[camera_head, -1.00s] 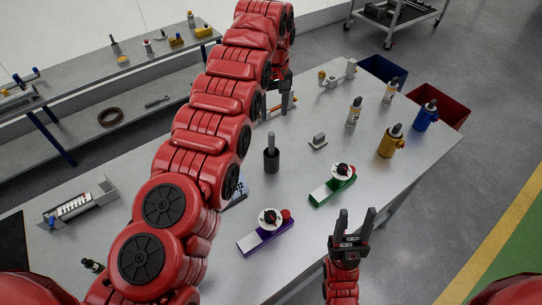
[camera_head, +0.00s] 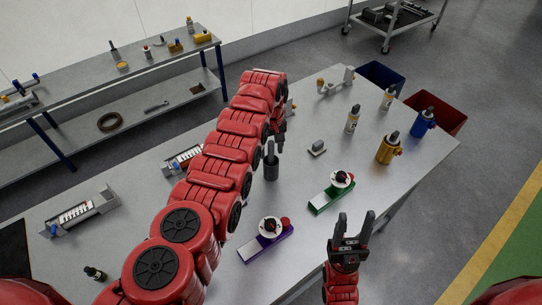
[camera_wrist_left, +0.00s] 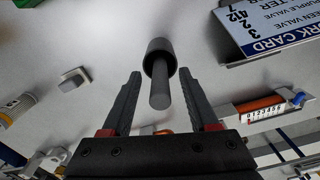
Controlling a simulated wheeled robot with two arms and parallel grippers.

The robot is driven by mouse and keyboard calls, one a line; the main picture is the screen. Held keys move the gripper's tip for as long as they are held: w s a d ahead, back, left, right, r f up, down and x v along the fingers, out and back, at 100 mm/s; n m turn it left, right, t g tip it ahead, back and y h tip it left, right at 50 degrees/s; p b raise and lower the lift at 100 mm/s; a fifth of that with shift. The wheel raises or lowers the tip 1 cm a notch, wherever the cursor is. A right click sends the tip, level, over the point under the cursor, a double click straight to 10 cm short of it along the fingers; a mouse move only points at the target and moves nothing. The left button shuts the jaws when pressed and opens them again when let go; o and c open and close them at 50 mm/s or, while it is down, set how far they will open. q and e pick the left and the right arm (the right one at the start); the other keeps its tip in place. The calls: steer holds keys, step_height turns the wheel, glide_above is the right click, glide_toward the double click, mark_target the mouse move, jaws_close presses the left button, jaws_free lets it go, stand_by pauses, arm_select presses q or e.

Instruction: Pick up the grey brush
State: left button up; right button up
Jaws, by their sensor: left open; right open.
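The grey brush appears to be the upright grey rod (camera_head: 271,153) standing in a dark round pot (camera_head: 271,172) on the workbench. In the left wrist view the rod (camera_wrist_left: 160,95) points toward the camera out of the dark pot (camera_wrist_left: 160,54). My left gripper (camera_head: 278,138) is open, just behind the rod, partly hidden by my left arm. In the wrist view its fingers (camera_wrist_left: 159,78) lie either side of the rod, not visibly touching it. My right gripper (camera_head: 354,222) is open and empty at the bench's front edge.
Green (camera_head: 328,199) and purple (camera_head: 262,246) valve bases lie nearer on the bench. A small grey block (camera_head: 317,149) sits right of the pot. Bottles and a gold canister (camera_head: 388,149) stand further right. A work card (camera_wrist_left: 270,28) lies near the pot.

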arm_select(q)
steer(key=shift+f, duration=0.5)
jaws_close()
steer(key=shift+w+r, duration=0.1)
steer(key=shift+r, duration=0.05)
